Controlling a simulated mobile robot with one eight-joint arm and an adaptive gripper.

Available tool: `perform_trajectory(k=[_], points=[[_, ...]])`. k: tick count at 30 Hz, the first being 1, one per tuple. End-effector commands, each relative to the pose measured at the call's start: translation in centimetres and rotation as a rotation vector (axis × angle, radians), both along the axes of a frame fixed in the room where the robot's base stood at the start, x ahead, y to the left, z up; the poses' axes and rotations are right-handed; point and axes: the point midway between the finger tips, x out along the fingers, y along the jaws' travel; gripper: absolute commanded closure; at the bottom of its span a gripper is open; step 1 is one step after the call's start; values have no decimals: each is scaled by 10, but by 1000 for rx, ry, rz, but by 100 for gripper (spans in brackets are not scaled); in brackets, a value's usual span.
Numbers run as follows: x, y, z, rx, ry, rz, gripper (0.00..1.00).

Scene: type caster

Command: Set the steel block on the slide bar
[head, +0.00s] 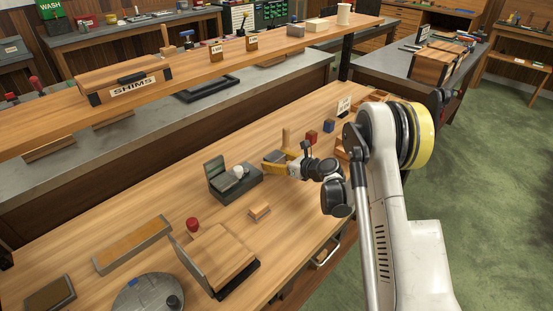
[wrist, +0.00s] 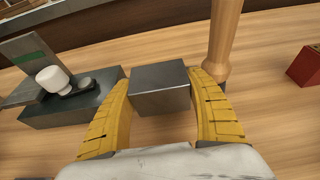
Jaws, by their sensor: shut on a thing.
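My gripper (wrist: 163,118) is shut on a grey steel block (wrist: 160,88), with a yellow finger on each side of it in the wrist view. In the head view my gripper (head: 272,161) is over the wooden bench, right beside a dark metal device. The device has a low flat base (wrist: 90,112), an upright plate (wrist: 28,50) and a white knob (wrist: 53,78); the same base (head: 243,187) shows in the head view. No part is clearly marked as the slide bar, so I cannot tell which it is. Contact between block and bench is unclear.
A wooden post (wrist: 225,35) stands close behind the right finger. Red (head: 312,137) and blue (head: 328,125) blocks stand farther right. A raised shelf (head: 220,60) runs behind.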

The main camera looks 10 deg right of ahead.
Motion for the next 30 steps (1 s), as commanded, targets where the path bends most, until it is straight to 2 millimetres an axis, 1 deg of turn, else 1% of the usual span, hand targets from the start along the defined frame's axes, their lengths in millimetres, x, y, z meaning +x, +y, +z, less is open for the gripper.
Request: perform_trajectory(k=[1, 3, 11, 15, 16, 24, 27, 30], points=[[0, 0, -10, 2, -1, -2, 80], [0, 0, -16, 2, -1, -2, 80], [0, 0, -15, 3, -1, -1, 80], [0, 0, -17, 3, -1, -1, 80], [0, 0, -18, 0, 0, 0, 30], [0, 0, -18, 0, 0, 0, 29], [0, 0, -15, 0, 0, 0, 29], [-9, -8, -10, 0, 1, -2, 29]])
